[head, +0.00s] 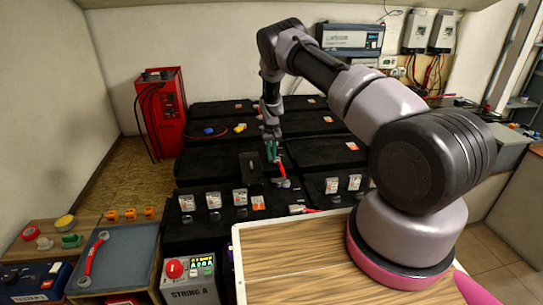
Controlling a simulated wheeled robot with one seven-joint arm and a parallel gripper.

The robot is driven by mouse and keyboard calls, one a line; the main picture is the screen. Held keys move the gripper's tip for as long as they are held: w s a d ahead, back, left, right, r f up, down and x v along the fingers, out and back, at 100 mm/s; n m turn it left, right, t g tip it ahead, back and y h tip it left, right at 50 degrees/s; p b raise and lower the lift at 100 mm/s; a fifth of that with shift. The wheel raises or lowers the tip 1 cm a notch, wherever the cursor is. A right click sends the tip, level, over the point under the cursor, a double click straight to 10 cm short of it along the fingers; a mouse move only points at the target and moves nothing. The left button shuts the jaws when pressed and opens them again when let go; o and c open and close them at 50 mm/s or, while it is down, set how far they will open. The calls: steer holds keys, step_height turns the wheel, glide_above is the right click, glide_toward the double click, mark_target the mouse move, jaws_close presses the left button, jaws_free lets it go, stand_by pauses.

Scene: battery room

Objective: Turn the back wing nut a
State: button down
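My gripper (272,151) points down over the black battery tops near the middle of the head view. Its teal fingertips look close together, and I cannot tell whether anything is between them. A red piece (282,169) slants down just right of and below the fingertips, towards a small grey part (284,183) on a battery top. A small upright dark piece (251,165) stands left of the gripper. I cannot make out any wing nut; it may be too small or hidden by the gripper.
Black batteries (205,163) stand in rows, with white-labelled parts (240,197) along the front. A red charger cabinet (160,112) stands at the back left. A grey tray (118,262) holds a red wrench (93,259). A control box (189,276) reads STRING A.

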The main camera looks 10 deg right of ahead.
stand_by(0.3)
steer(key=m, duration=0.2)
steer(key=a+m, duration=0.1)
steer(key=m, duration=0.1)
steer(key=shift+w+m, duration=0.1)
steer(key=shift+m, duration=0.3)
steer(key=m, duration=0.4)
steer(key=shift+w+a, duration=0.25)
steer(key=shift+a, duration=0.05)
steer(key=m, duration=0.5)
steer(key=shift+w+a+m, duration=0.25)
steer(key=shift+w+m, duration=0.4)
steer(key=shift+m, duration=1.35)
steer(key=c, duration=0.9)
jaws_free()
